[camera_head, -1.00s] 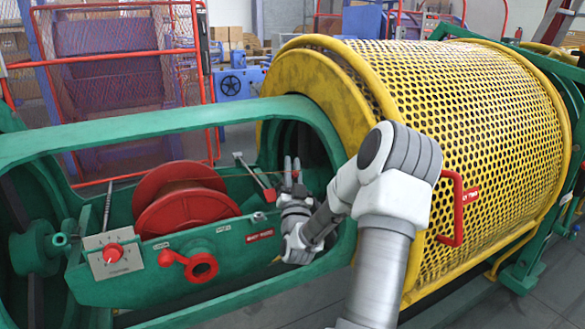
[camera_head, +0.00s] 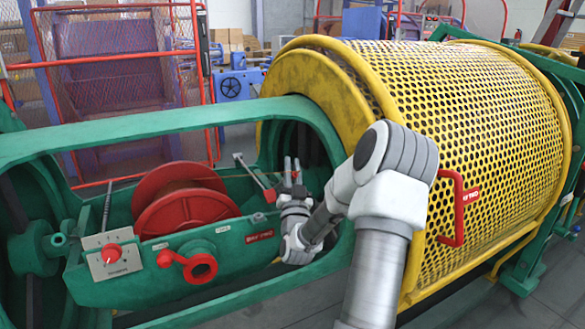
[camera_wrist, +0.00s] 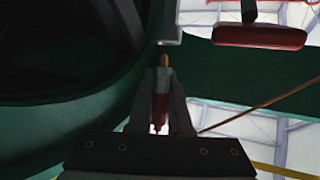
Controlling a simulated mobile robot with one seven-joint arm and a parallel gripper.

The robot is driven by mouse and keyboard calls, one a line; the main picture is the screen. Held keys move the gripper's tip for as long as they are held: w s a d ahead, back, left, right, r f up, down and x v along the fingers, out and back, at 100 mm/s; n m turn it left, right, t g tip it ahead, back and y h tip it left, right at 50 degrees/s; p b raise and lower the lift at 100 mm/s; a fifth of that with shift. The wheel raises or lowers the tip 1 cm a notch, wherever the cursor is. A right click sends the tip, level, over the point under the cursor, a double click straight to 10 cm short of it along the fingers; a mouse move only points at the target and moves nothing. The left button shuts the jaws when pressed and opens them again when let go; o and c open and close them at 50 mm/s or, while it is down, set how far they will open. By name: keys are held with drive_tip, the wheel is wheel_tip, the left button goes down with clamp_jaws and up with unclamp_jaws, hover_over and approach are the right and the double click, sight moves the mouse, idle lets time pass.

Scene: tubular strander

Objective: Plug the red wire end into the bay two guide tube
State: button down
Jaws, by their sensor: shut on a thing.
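My gripper (camera_head: 292,172) is inside the green cradle, in front of the dark opening of the yellow drum, with its fingers pointing up. In the wrist view my gripper (camera_wrist: 162,112) is shut on the red wire end (camera_wrist: 159,108). The wire end stands between the fingers with its copper-coloured tip (camera_wrist: 164,60) out beyond them. A pale grey piece (camera_wrist: 170,36), perhaps the end of the guide tube, sits just beyond the tip, nearly in line with it. The two look slightly apart, but the depth is unclear. The red label reading bay two (camera_head: 259,236) is on the cradle front.
A red reel (camera_head: 180,195) lies in the cradle, left of my gripper. The green frame bar (camera_head: 160,125) crosses above. The perforated yellow drum (camera_head: 460,110) fills the right.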

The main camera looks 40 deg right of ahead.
drive_tip(key=shift+w+d+f, duration=0.25)
drive_tip(key=shift+w+f, duration=0.35)
drive_tip(key=shift+w, duration=0.1)
drive_tip(key=c, duration=0.8)
unclamp_jaws()
drive_tip(key=shift+o, duration=0.2)
drive_tip(key=shift+f, duration=0.1)
